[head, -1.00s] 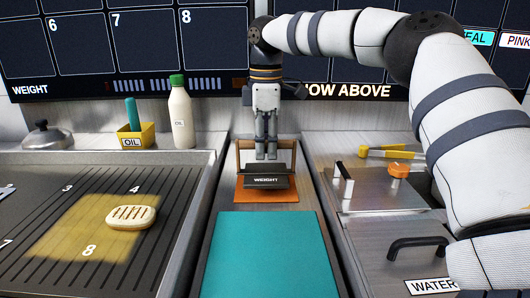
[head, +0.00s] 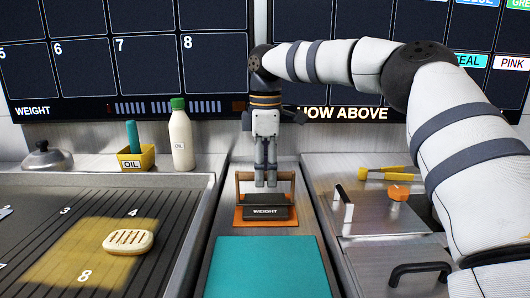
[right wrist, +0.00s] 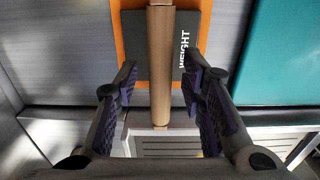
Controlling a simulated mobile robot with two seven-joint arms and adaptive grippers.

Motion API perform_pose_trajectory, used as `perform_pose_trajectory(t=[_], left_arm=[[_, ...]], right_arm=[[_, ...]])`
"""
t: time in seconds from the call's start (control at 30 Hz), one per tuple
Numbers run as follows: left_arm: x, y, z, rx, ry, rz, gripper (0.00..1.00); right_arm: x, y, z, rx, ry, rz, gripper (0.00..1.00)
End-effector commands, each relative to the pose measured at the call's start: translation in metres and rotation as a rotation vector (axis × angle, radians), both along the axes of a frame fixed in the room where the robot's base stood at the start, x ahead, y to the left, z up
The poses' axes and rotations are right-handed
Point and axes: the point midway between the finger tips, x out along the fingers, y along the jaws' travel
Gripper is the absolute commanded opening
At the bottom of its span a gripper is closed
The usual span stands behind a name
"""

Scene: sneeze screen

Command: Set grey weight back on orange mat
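The grey weight (head: 265,211), a dark slab labelled WEIGHT with a brown bar handle (head: 283,177), sits upright on the orange mat (head: 240,223). Orange shows at its front and sides. The right wrist view also shows the weight (right wrist: 192,65), the handle (right wrist: 160,70) and the mat (right wrist: 130,50). My right gripper (head: 265,184) points straight down at the handle. In the right wrist view its fingers (right wrist: 161,88) are spread, one each side of the handle, with clear gaps. It is open and empty. My left gripper is not in view.
A teal board (head: 265,268) lies just in front of the mat. The grill at left holds a patty (head: 129,242). An oil caddy (head: 135,160) and white bottle (head: 181,138) stand behind it. At right are yellow tongs (head: 385,172) and a steel lid (head: 375,215).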

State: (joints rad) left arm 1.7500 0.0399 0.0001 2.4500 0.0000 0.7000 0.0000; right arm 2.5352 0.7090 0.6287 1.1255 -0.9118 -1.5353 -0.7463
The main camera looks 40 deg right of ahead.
Motion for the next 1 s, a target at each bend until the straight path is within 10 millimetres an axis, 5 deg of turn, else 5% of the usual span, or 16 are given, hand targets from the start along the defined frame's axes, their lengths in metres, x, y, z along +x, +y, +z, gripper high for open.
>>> perform_pose_trajectory(t=[0.4, 1.0], left_arm=[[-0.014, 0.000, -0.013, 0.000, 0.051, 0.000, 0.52], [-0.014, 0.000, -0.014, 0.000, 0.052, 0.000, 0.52]], right_arm=[[0.002, 0.000, 0.092, -0.002, 0.004, -0.002, 0.37], [0.000, 0.001, 0.105, 0.001, 0.000, 0.002, 0.37]])
